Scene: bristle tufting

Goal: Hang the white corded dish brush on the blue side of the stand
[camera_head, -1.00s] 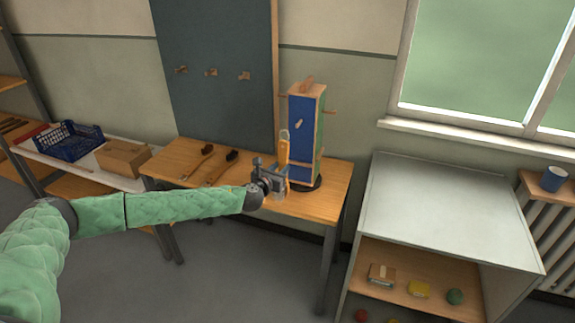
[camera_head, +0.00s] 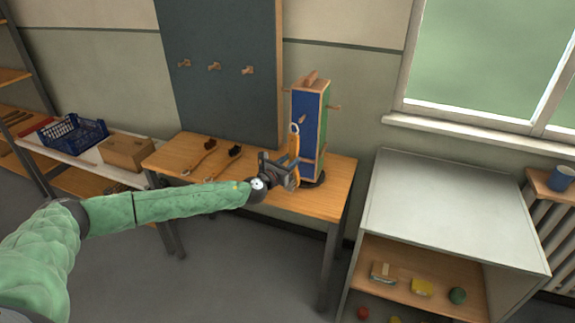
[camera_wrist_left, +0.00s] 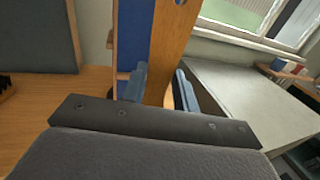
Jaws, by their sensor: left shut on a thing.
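My left gripper (camera_head: 291,173) is shut on the wooden handle of a dish brush (camera_head: 294,148), held upright before the blue side of the stand (camera_head: 307,108). A pale loop shows at the handle's top, close beside and just below the peg (camera_head: 302,119) on the blue side; I cannot tell whether they touch. The brush's head is hidden. In the left wrist view the handle (camera_wrist_left: 168,45) rises between the fingers (camera_wrist_left: 160,92), with a hole near its top and the blue side (camera_wrist_left: 135,35) behind it. My right gripper is not in view.
Two dark-headed brushes (camera_head: 207,150) (camera_head: 229,160) lie on the wooden table (camera_head: 320,200) left of the stand. A dark board with several pegs (camera_head: 220,95) stands behind. A grey cabinet (camera_head: 440,195) is at right; a blue crate (camera_head: 75,138) is at left.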

